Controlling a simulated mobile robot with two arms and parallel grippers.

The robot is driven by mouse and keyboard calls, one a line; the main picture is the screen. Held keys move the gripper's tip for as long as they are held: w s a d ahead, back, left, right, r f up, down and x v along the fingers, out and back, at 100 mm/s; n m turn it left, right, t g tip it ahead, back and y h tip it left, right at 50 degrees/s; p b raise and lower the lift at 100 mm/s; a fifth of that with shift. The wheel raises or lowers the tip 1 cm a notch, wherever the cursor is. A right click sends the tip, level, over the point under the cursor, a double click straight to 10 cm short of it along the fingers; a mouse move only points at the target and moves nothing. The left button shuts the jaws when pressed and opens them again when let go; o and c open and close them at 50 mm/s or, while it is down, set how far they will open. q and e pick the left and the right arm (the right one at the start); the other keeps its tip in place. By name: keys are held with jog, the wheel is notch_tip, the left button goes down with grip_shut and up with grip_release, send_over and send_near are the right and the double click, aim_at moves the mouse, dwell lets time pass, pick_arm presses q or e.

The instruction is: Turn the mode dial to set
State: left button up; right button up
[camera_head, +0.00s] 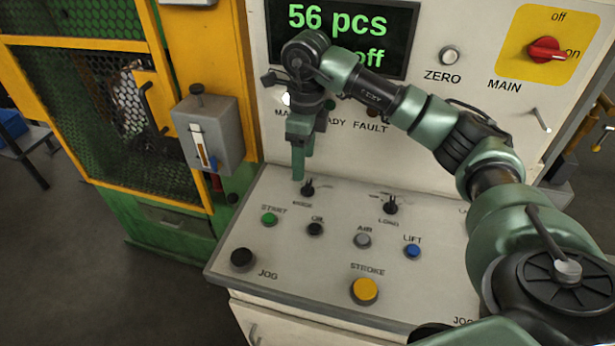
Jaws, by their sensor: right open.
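The mode dial (307,188) is a small black knob at the back of the sloped control panel (310,262), with the word MODE below it. Its position marks are too small to read. My right gripper (298,176) reaches in from the right and points down, with its green fingers just above and slightly left of the dial. The gripper is open and I see nothing in it. I cannot tell whether a fingertip touches the dial. My left gripper is out of view.
A similar black LONG dial (391,206) is to the right. START (269,219), OIL (315,229), AIR (363,240), LIFT (412,251), JOG (243,259) and STROKE (364,290) buttons lie in front. A grey box (208,135) stands left. The display (345,22) reads 56 pcs.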

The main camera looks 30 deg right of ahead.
aim_at(308, 185)
jog(key=shift+s+d, duration=0.15)
jog(key=shift+d, duration=0.35)
jog(key=shift+s+f, duration=0.1)
jog(key=shift+f, duration=0.15)
notch_tip(308, 185, down, 5)
jog(key=shift+a+f+p, duration=0.1)
jog(key=shift+f+p, duration=0.05)
jog(key=shift+p, duration=0.75)
jog(key=shift+f, duration=0.7)
jog(key=c, duration=1.4)
